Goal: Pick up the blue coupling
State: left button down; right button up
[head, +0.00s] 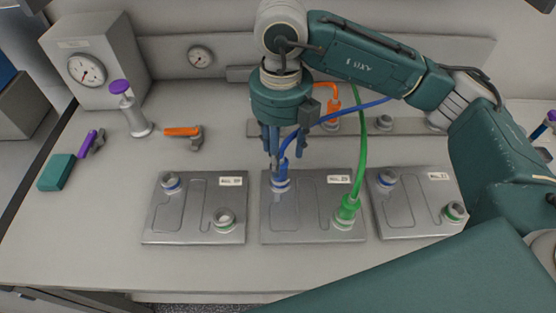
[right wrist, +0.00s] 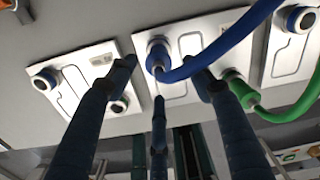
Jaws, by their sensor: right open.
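The blue coupling (head: 281,182) sits on the left rear port of the middle plate (head: 296,232), with a blue hose (head: 345,116) curving from it up and to the right. In the right wrist view the blue coupling (right wrist: 157,56) shows between and beyond the spread fingers. My right gripper (head: 286,152) is open, pointing down just above and around the coupling's upper end; I cannot tell whether a finger touches it. In the right wrist view, the right gripper (right wrist: 163,80) holds nothing. My left gripper is not in view.
A green coupling (head: 346,213) with a green hose stands on the middle plate's right front port. Plates lie left (head: 190,236) and right (head: 405,228) of it. An orange hose (head: 331,98) is at the rear rail. A purple-topped stand (head: 136,120) and orange-handled valve (head: 184,132) are left.

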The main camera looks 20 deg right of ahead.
jog(key=shift+s+f, duration=0.2)
jog(key=shift+f, duration=0.6)
jog(key=f+p, duration=0.1)
jog(key=f, duration=0.1)
jog(key=w+f+p, duration=0.1)
jog(key=f, duration=0.1)
jog(key=shift+d+f, duration=0.1)
jog(key=shift+f, duration=0.6)
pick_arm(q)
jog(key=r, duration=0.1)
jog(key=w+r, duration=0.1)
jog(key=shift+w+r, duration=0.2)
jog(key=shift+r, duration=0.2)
pick_arm(e)
grip_shut()
